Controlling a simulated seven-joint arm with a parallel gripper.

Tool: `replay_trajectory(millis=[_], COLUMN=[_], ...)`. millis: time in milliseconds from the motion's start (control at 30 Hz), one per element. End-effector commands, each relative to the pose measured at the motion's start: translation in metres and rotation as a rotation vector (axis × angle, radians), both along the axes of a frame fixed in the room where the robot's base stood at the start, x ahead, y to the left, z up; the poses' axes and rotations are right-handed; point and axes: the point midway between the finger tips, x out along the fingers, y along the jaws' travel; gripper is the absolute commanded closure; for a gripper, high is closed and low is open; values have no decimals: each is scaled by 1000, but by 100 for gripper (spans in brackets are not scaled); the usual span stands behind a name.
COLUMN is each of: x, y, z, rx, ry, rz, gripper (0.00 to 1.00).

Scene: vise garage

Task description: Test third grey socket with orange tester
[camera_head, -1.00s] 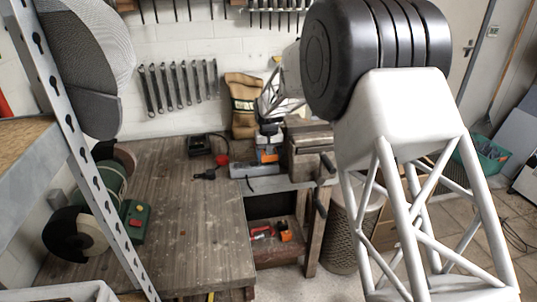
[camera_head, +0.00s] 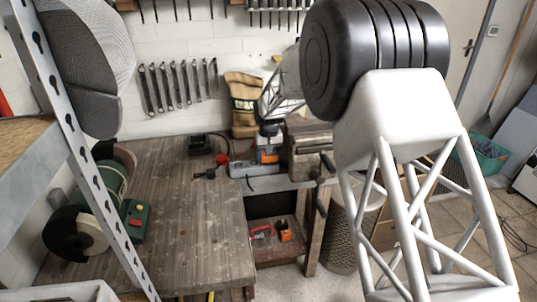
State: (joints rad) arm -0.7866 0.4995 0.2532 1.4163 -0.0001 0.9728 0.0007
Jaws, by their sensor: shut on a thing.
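My gripper (camera_head: 269,141) is small and far off in the head view, at the back right of the workbench. It points down and is shut on the orange tester (camera_head: 268,157), of which only a small orange patch shows. The tester is at the grey socket strip (camera_head: 240,170), which lies along the bench's right side. The gripper and tester hide part of the strip. I cannot make out the single sockets, or whether the tester is in one or just above it.
A vise (camera_head: 308,150) stands close to the right of my gripper. A dark plug (camera_head: 207,174) and a red round thing (camera_head: 222,160) lie left of the strip. A bench grinder (camera_head: 95,205) is at the left. The middle of the wooden workbench (camera_head: 185,225) is mostly clear.

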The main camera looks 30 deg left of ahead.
Motion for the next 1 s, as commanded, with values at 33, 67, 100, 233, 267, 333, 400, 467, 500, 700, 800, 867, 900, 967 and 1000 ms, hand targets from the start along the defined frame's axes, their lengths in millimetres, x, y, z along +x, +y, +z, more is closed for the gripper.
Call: replay_trajectory(millis=[33, 67, 100, 233, 267, 333, 400, 467, 500, 700, 800, 867, 900, 967, 1000], x=[0, 0, 0, 0, 0, 0, 0, 0, 0, 0, 0, 0, 0, 0, 0], y=[0, 0, 0, 0, 0, 0, 0, 0, 0, 0, 0, 0, 0, 0, 0], z=[-1, -1, -2, -3, -4, -5, -6, -5, -6, -6, -6, -6, -5, -4, -3], rx=[0, 0, 0, 0, 0, 0, 0, 0, 0, 0, -1, -1, 0, 0, 0], ry=[0, 0, 0, 0, 0, 0, 0, 0, 0, 0, 1, 1, 0, 0, 0], rz=[0, 0, 0, 0, 0, 0, 0, 0, 0, 0, 0, 0, 0, 0, 0], gripper=[74, 74, 74, 74, 74, 74, 74, 21, 15, 1, 1, 1, 1, 1, 1])
